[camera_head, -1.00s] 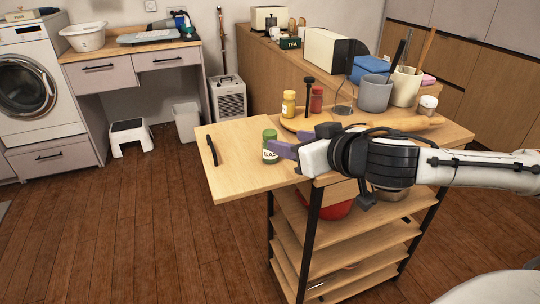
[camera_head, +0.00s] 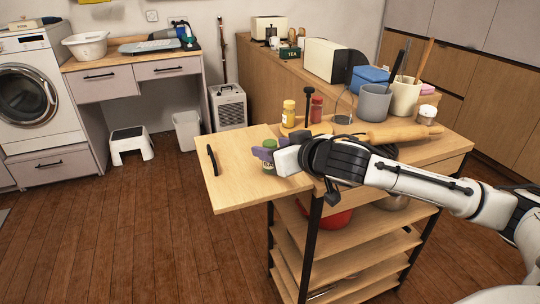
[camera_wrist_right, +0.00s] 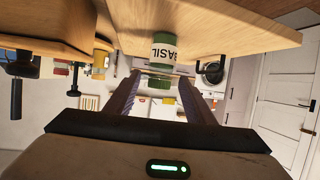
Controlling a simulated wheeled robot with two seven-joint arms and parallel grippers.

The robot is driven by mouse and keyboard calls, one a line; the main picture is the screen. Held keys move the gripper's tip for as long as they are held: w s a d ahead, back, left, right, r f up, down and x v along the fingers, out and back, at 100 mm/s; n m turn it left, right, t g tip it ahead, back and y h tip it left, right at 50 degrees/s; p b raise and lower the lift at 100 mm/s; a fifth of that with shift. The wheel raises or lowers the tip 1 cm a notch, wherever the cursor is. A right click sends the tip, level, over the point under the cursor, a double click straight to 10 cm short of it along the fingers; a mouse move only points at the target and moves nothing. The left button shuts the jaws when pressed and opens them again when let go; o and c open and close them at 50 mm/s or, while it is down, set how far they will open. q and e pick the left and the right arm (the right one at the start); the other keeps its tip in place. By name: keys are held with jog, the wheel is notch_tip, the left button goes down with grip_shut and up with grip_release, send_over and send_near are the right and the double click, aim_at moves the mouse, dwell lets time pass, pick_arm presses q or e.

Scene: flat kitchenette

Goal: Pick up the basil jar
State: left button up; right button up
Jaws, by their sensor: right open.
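The basil jar (camera_head: 269,168), a small jar with a green lid and a white label, stands upright on the light wooden board at the left end of the cart top. My right gripper (camera_head: 265,151) is open at the jar, and its purple fingers hide part of the lid and upper body. In the right wrist view the basil jar (camera_wrist_right: 163,52) appears upside down, with its label readable. It lies in line with the gap between the two spread fingers of the right gripper (camera_wrist_right: 160,84), with room on both sides. My left gripper is out of view.
A black handle-like item (camera_head: 212,160) lies left of the jar. A yellow-capped jar (camera_head: 289,114), a red jar (camera_head: 316,109) and a rolling pin (camera_head: 405,132) are behind and to the right. Grey (camera_head: 374,102) and cream (camera_head: 405,95) utensil pots stand farther back. The board's front left is clear.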

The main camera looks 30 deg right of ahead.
jog(key=c, duration=1.2)
